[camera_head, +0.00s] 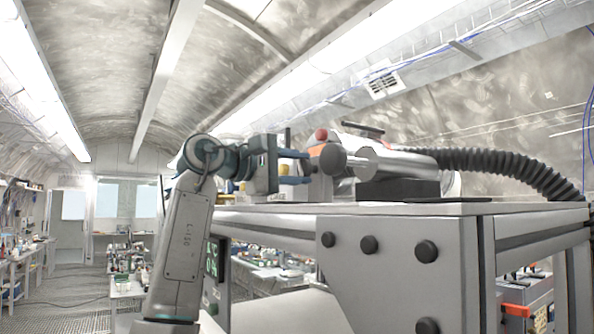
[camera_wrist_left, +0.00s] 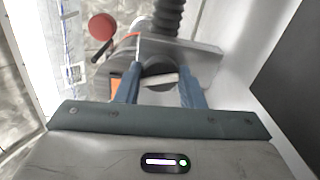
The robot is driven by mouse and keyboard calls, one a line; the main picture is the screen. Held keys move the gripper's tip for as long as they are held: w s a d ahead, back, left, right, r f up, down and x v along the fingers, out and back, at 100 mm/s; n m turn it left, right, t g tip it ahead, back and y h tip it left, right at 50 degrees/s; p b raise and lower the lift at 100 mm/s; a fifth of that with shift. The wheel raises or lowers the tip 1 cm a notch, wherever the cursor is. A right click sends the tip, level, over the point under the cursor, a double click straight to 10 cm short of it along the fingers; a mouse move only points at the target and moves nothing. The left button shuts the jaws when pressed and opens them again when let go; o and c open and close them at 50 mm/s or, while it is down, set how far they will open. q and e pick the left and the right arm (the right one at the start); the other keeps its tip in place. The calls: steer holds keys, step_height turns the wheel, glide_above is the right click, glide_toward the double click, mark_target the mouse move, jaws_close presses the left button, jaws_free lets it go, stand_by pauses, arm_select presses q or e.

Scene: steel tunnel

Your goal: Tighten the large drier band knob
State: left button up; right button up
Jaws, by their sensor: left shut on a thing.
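The silver drier body (camera_head: 395,162) lies on a dark block on the steel bench top. The large drier band knob (camera_head: 332,158) is a dark round piece at its near left end. My left gripper (camera_head: 309,167) reaches in from the left, with its two blue fingers level with the knob. In the left wrist view the knob (camera_wrist_left: 158,69) sits between the fingertips of my left gripper (camera_wrist_left: 158,74), with a pale bar across its near side. The fingers are shut on it and partly hide its sides. My right gripper is not in view.
A black ribbed hose (camera_head: 510,168) runs from the drier to the right. A red ball (camera_head: 321,134) and an orange part (camera_head: 316,150) are close above the fingers. The bench top (camera_head: 480,207) has bare room in front of the block.

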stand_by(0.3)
arm_select(q)
steer(key=o, duration=1)
steer(key=shift+a, duration=0.1)
steer(key=b+v, duration=0.5)
steer(key=v, duration=0.5)
steer(key=shift+f, duration=0.15)
steer(key=shift+s+a, duration=0.25)
